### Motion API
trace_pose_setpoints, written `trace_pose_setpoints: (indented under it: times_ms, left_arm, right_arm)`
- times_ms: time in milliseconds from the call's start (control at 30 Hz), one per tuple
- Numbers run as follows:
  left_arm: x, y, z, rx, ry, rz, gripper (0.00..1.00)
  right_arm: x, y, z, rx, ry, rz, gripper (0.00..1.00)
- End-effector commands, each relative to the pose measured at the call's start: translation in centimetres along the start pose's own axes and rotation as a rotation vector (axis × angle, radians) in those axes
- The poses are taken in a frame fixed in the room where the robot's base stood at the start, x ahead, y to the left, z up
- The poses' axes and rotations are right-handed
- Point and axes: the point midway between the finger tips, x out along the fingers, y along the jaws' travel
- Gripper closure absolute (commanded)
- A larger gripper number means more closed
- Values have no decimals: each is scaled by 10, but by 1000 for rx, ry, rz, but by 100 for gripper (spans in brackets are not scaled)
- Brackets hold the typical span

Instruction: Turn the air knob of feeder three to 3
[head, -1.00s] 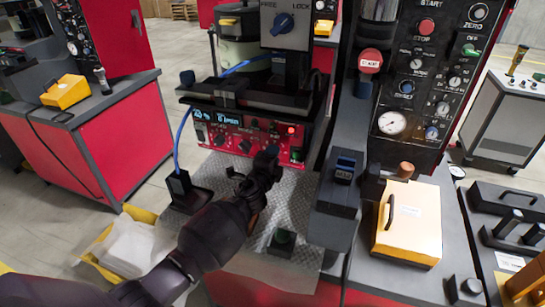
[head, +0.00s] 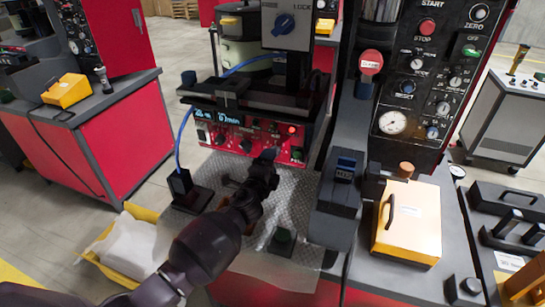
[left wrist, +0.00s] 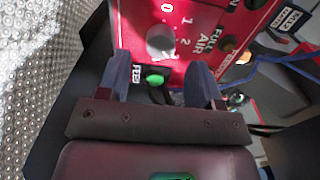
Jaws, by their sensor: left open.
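A red control panel (head: 255,141) with two lit displays and several knobs sits under the feeder at the middle of the head view. My left gripper (head: 267,160) is in front of and below its right part and hides some of it. In the left wrist view, a pale grey round knob (left wrist: 160,42) sits on the red panel beside white marks 0, 1, 2 and the words FULL AIR. My left gripper (left wrist: 160,78) is open and empty there, its two blue fingers short of the knob on either side. The knob's exact pointer setting is unclear. My right gripper is not visible.
A green button (left wrist: 155,78) is close to the knob, between the fingers. A textured metal plate (head: 290,195) lies below the panel. A dark button box (head: 282,240) and a black stand with a blue cable (head: 188,190) are near the arm. A grey column (head: 340,195) stands right.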

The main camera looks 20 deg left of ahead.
Motion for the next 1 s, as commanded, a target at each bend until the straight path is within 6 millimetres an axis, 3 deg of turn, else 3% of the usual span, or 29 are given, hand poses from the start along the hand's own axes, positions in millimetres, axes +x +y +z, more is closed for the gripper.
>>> trace_pose_setpoints:
  times_ms: [200, 400, 1000]
  left_arm:
    - [-40, 1, 0, -2, 0, 2, 40]
    - [-64, 1, 0, -1, 0, 1, 40]
    - [-73, 0, 0, 0, 1, 1, 40]
  right_arm:
    - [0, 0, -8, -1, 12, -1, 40]
    - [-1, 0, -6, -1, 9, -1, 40]
    - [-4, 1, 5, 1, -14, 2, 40]
